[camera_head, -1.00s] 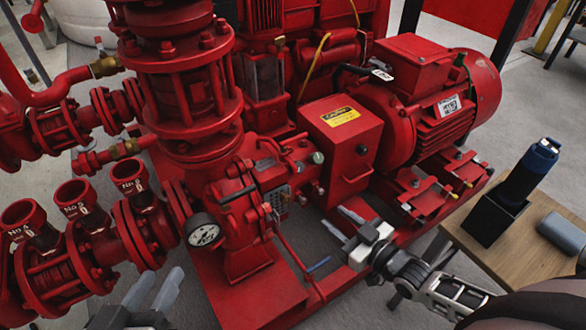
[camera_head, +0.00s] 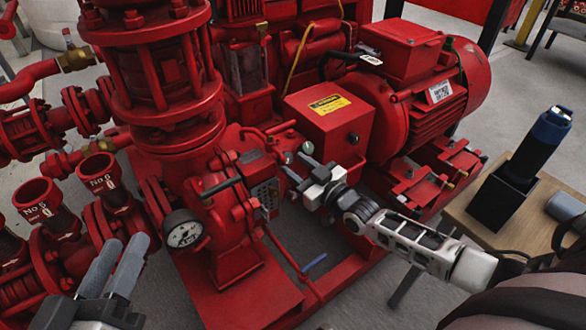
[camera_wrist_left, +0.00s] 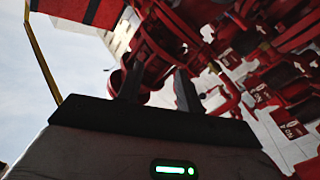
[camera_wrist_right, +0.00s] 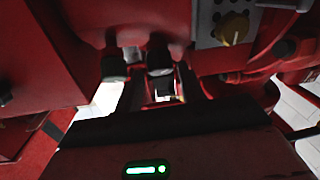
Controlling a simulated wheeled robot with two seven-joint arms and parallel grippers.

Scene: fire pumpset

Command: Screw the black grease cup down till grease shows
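Two small dark caps show under red bosses on the pump's bearing housing in the right wrist view. The darker one (camera_wrist_right: 159,60), likely the black grease cup, is ahead of my right gripper's finger gap; the other cap (camera_wrist_right: 115,67) is to its left. In the head view a grey-green cap (camera_head: 307,147) shows beside the right fingertips; I cannot tell which cap it is. No grease can be made out. My right gripper (camera_head: 299,166) is open at the housing, apparently not clamped on a cap. My left gripper (camera_head: 118,262) is open and empty, low at left.
The red pumpset fills the middle, with a pressure gauge (camera_head: 183,230), a box with a yellow label (camera_head: 330,104) and a motor (camera_head: 425,90). A blue-handled lever (camera_head: 313,262) is below the right gripper. A wooden table (camera_head: 470,215) with a black holder (camera_head: 500,205) stands at right.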

